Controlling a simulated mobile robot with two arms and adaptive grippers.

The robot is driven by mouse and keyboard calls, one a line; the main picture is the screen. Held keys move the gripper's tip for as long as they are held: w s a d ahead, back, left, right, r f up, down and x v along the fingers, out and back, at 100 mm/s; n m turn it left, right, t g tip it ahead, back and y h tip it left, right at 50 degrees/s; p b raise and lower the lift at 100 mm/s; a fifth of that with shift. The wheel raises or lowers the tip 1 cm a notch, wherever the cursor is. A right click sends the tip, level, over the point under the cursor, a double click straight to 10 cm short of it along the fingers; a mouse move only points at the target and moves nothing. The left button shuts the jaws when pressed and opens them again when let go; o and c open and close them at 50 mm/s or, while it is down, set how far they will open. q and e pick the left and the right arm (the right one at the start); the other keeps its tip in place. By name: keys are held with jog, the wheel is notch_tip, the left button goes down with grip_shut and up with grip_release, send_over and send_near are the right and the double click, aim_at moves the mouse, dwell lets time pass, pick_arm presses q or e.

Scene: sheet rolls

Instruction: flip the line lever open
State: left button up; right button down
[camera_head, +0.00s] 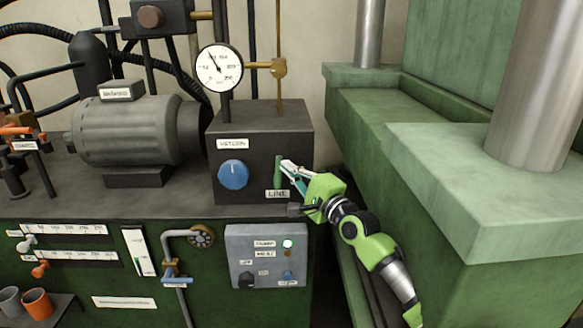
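The line lever (279,171) is a short green bar standing upright on the front of a dark box (232,124), above a label reading LINE (277,194). My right gripper (287,170) comes in from the lower right, its fingertips right beside the lever's right side. I cannot tell whether the fingertips touch the lever. The fingers are small and seen at an angle, so their opening is unclear. My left gripper is not in view.
A blue knob (233,174) is on the same box, left of the lever. A pressure gauge (219,68) stands above it. Below is a grey control panel (267,255). Large green press blocks (480,170) stand close on the right. A motor (130,130) is at the left.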

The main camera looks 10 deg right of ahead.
jog(key=shift+r, duration=0.1)
dwell(0.4)
jog(key=v, duration=1.2)
